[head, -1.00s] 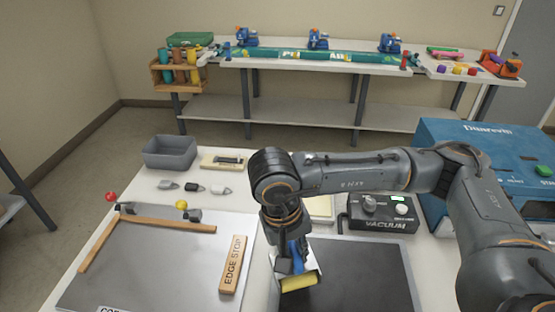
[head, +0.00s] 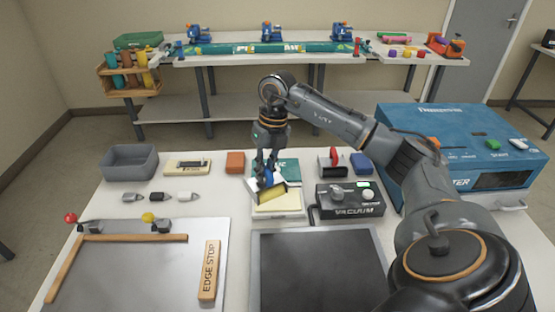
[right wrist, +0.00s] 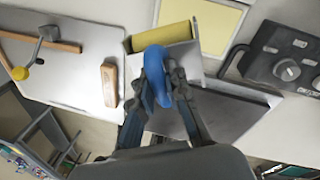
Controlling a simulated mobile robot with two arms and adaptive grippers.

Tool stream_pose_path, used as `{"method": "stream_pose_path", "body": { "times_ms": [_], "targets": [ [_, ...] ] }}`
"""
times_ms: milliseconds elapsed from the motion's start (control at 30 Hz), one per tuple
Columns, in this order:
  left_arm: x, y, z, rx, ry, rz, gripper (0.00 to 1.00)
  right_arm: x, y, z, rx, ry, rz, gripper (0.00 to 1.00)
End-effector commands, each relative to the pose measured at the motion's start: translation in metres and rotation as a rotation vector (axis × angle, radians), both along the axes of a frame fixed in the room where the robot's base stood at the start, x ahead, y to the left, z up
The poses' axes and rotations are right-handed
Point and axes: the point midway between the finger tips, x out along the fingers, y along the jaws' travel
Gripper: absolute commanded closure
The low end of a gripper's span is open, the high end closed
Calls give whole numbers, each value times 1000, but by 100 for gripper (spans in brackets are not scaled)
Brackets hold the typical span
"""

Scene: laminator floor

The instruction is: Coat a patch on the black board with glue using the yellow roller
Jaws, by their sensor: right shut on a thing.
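My right gripper (head: 268,168) is shut on the blue handle (right wrist: 157,72) of the yellow roller (head: 271,193). The roller hangs yellow side down at the near left of a pale tray with a yellow pad (head: 278,209). In the right wrist view the yellow roller (right wrist: 161,36) is beside that yellow pad (right wrist: 214,24); I cannot tell whether they touch. The black board (head: 318,272) lies flat at the front, and part of it shows in the right wrist view behind my fingers (right wrist: 160,95). No coated patch can be made out on it. My left gripper is not in view.
A vacuum box (head: 350,203) stands right of the tray, with a large blue machine (head: 455,140) beyond it. A metal plate with an edge stop block (head: 209,270) lies at left. A grey bin (head: 130,162) stands at the back left.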

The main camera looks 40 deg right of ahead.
Motion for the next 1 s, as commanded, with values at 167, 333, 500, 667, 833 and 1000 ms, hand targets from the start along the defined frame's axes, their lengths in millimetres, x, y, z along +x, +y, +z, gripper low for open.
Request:
{"method": "stream_pose_path", "body": {
  "times_ms": [167, 333, 500, 667, 833, 1000],
  "targets": [
    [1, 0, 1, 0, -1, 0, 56, 2, -33, 3, -3, 1, -340, 100],
    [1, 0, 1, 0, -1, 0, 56, 3, -46, 3, -4, 1, -480, 100],
    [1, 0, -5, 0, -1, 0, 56, 3, -47, -3, -3, 2, -498, 100],
    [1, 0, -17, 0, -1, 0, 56, 3, -46, -17, -3, 3, -496, 100],
    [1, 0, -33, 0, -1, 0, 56, 3, -46, -36, -3, 2, -494, 100],
    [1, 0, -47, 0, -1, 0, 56, 3, -46, -52, -3, 2, -493, 100]
  ]
}}
